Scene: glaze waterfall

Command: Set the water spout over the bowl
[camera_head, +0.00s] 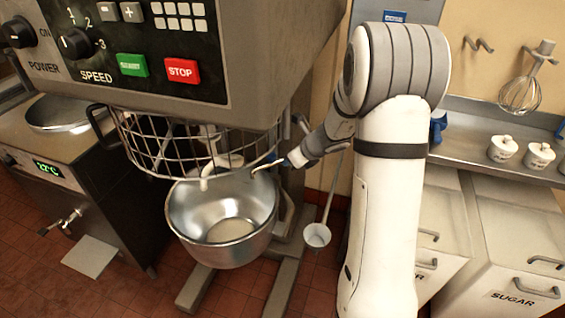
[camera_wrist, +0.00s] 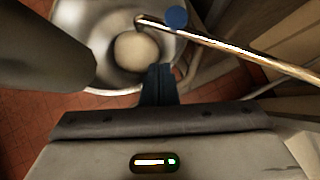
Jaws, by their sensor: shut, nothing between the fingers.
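The water spout (camera_head: 266,166) is a thin metal pipe. In the wrist view the spout (camera_wrist: 235,50) runs in from the right, and its bent end lies over the bowl in the picture. A round blue piece (camera_wrist: 176,16) shows beside the pipe. The steel bowl (camera_head: 222,245) sits under the mixer with a pale mass (camera_wrist: 137,50) in its bottom; its rim also shows in the wrist view. My gripper (camera_head: 287,163) is shut and empty close to the spout, near the bowl's right rim. In the wrist view its dark blue fingers (camera_wrist: 160,72) are together, apart from the pipe.
A wire guard (camera_head: 150,145) and a pale hook (camera_head: 206,182) are above the bowl. The mixer's control panel (camera_head: 130,45) overhangs at upper left. A long-handled scoop (camera_head: 317,235) hangs right of the bowl. Bins (camera_head: 510,245) and a shelf with white pots (camera_head: 503,149) stand right.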

